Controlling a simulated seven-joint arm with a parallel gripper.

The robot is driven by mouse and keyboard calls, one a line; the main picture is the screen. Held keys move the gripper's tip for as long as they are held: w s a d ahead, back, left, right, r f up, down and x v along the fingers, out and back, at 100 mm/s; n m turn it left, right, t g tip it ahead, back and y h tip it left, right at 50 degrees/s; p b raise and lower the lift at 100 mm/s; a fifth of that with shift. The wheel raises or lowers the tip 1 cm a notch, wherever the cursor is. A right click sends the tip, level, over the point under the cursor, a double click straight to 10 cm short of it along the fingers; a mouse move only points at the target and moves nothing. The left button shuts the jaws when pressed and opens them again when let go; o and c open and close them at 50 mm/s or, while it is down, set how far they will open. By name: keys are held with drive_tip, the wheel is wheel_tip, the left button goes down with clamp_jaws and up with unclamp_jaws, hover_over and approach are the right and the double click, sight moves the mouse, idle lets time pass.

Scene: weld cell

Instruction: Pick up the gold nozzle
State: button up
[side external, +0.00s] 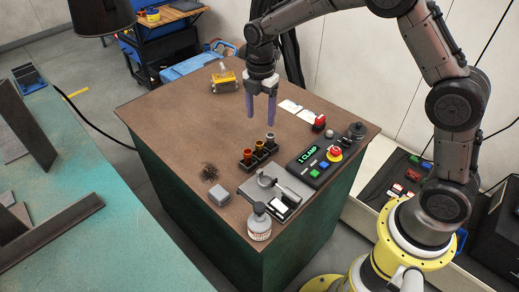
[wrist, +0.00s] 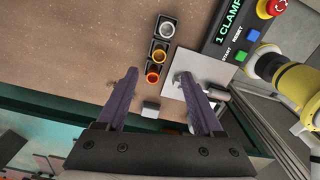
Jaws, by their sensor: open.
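The gold nozzle (side external: 259,145) stands in the middle slot of a black three-slot holder (side external: 259,158) on the brown bench top. In the wrist view the gold nozzle (wrist: 159,55) sits between a silver nozzle (wrist: 166,33) and a copper-orange nozzle (wrist: 152,76). My gripper (side external: 261,114) points down with its two purple fingers apart and nothing between them. It hangs above the bench, behind the holder in the side view. In the wrist view the fingertips (wrist: 158,76) spread on either side of the copper-orange end of the row, apart from the nozzles.
A control box with a green display (side external: 313,158) and red stop button stands right of the holder. A grey fixture plate (side external: 262,191), a bottle (side external: 259,224), a grey block (side external: 219,195) and a wire brush (side external: 209,172) lie nearer.

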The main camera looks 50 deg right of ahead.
sight(259, 143)
wheel_tip(259, 143, down, 6)
drive_tip(key=shift+f, duration=0.15)
drive_tip(key=shift+a+f, duration=0.15)
drive_tip(key=shift+f, duration=1.2)
drive_tip(key=shift+a+f, duration=0.1)
drive_tip(key=shift+f, duration=1.2)
clamp_jaws()
